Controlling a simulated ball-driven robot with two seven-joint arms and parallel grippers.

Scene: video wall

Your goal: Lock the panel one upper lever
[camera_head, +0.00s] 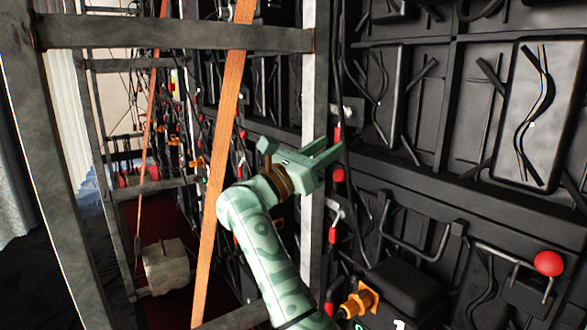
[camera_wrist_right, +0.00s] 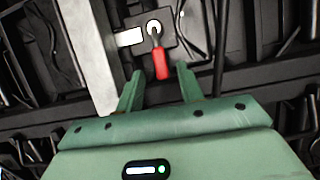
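The upper lever (camera_head: 338,133), with a red handle, hangs from a small plate on the dark panel. In the right wrist view its red handle (camera_wrist_right: 161,64) points down from a round pivot, just beyond and between my fingertips. My right gripper (camera_head: 328,153) is open and faces the panel beside this lever. No contact with the handle is visible. A rounded red piece (camera_head: 338,174) shows just below the fingers; I cannot tell whether it belongs to the same lever. A lower lever (camera_head: 333,234) with a red grip hangs farther down. My left gripper is out of view.
A grey metal frame post (camera_head: 314,80) stands left of the lever. An orange strap (camera_head: 222,125) crosses in front of the frame. Black cables and bars cover the panel. A red ball knob (camera_head: 548,263) and an orange fitting (camera_head: 359,302) are at the lower right.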

